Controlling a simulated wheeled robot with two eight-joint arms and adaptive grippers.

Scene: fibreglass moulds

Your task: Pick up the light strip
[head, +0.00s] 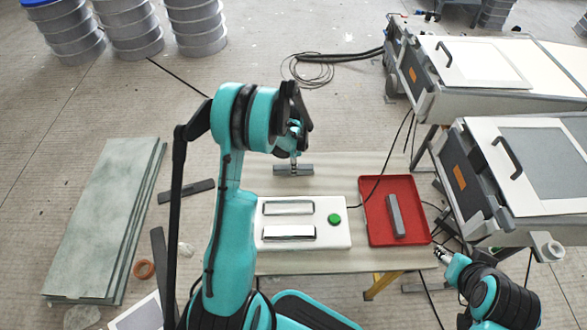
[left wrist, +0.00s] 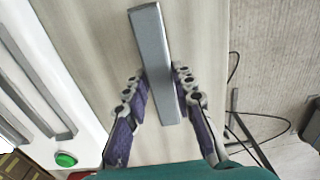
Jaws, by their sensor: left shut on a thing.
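The light strip, a grey bar (head: 306,170), lies crosswise at the far part of the table in the head view. It also shows lengthwise in the left wrist view (left wrist: 150,40). My left gripper (head: 293,163) comes down on its middle from above. In the left wrist view its fingers (left wrist: 161,80) are shut on the strip, one on each side. I cannot tell whether the strip touches the table or is just above it. My right gripper (head: 442,255) is beside the table's right front corner, apart from the strip; its fingers are too small to read.
A white box (head: 341,236) with two slots and a green button (head: 334,219) stands in front of the strip. A red tray (head: 376,188) holds another grey bar (head: 395,216). Machines (head: 530,160) stand at right, and stacked boards (head: 105,215) lie at left.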

